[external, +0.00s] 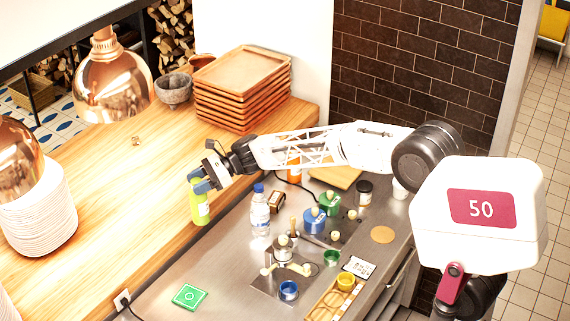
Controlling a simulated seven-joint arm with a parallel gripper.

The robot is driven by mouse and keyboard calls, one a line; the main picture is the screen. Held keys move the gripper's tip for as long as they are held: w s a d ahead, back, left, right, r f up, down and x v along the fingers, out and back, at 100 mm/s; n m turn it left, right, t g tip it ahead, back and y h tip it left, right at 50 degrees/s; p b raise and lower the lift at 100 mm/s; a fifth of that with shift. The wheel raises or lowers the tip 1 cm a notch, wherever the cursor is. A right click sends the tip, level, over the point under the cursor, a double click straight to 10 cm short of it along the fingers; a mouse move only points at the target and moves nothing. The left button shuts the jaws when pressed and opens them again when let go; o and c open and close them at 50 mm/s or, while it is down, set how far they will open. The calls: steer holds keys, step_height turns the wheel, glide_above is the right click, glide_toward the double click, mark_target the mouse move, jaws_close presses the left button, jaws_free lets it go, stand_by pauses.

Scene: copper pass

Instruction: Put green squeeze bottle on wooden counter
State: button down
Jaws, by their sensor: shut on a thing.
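A green squeeze bottle (199,207) is upright in my gripper (199,184), whose fingers are shut around its upper part. The bottle appears at the front edge of the wooden counter (160,190), which runs diagonally along the left. I cannot tell from this one view whether the bottle's base touches the counter or hangs above it. My arm reaches left from its base over the steel worktop.
A stack of wooden trays (240,95) and a stone mortar (174,90) stand at the counter's far end. White plates (38,215) are stacked at left under copper lamps (112,85). A water bottle (260,213) and several small jars stand on the steel worktop (225,255). Mid-counter is mostly clear.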

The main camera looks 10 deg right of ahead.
steer(key=w+a+f, duration=0.1)
steer(key=w+a, duration=0.9)
steer(key=shift+w+a+f, duration=0.2)
steer(key=shift+w+a, duration=0.05)
steer(key=shift+a, duration=0.05)
steer(key=shift+w+a, duration=0.1)
stand_by(0.5)
steer(key=shift+w+a+f, duration=0.1)
steer(key=shift+w+f, duration=0.05)
steer(key=shift+f, duration=0.75)
steer(key=shift+w+a+f, duration=0.1)
steer(key=shift+f, duration=0.95)
steer(key=c, duration=0.6)
jaws_free()
steer(key=shift+r, duration=0.15)
